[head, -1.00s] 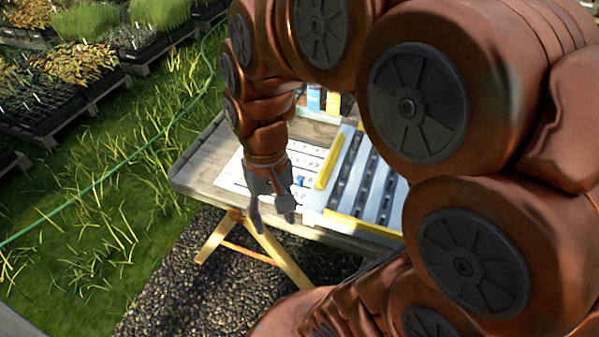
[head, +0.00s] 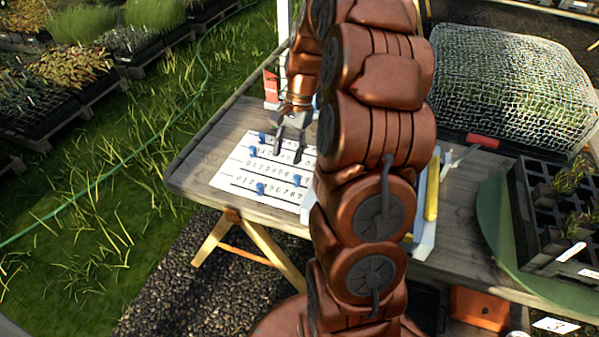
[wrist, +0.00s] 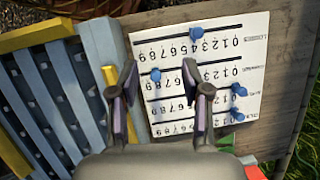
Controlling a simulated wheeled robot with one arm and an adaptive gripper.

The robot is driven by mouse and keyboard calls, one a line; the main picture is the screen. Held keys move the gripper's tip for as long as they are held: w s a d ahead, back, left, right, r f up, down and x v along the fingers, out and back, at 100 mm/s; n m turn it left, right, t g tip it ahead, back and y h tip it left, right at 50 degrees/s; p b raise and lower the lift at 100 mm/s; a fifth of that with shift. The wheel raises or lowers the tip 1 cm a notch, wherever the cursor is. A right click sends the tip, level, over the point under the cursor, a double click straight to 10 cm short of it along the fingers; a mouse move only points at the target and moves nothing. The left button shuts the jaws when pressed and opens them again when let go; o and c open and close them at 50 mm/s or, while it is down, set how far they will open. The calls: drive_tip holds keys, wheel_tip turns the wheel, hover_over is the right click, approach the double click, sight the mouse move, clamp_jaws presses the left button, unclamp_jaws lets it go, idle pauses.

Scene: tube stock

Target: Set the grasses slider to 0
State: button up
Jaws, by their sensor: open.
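A white slider board (head: 222,180) lies on the wooden table, with several printed number rows, dark slots and blue slider knobs. In the head view, knobs show at the far left (head: 262,137), just below it (head: 252,151), at the right (head: 297,180) and on the near row (head: 260,188). My gripper (head: 289,150) is open and empty above the far part of the board. In the wrist view, my gripper (wrist: 161,72) spreads over the rows, with one knob (wrist: 155,74) appearing between the fingertips. Contact cannot be told. Row labels are too small to read surely.
A blue-grey rack with yellow edges (wrist: 45,85) lies beside the board, partly behind my arm in the head view. A red-handled tool (head: 483,141), a netted mound (head: 510,85) and a dark cell tray (head: 535,215) are to the right. Grass lies left of the table.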

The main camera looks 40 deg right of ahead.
sight(298, 176)
drive_tip(key=w+d+f+m, duration=0.1)
drive_tip(key=d+f+m, duration=0.25)
drive_tip(key=d, duration=0.35)
drive_tip(key=shift+n+y, duration=0.25)
drive_tip(key=shift+y, duration=0.05)
drive_tip(key=x, duration=0.4)
drive_tip(key=p+x, duration=0.1)
drive_tip(key=x, duration=0.2)
drive_tip(key=shift+w+d+f, duration=0.2)
drive_tip(key=shift+w, duration=0.1)
drive_tip(key=shift+a+f+t, duration=0.2)
drive_tip(key=shift+f+t, duration=0.1)
drive_tip(key=shift+f, duration=0.35)
drive_tip(key=shift+c, duration=0.2)
clamp_jaws()
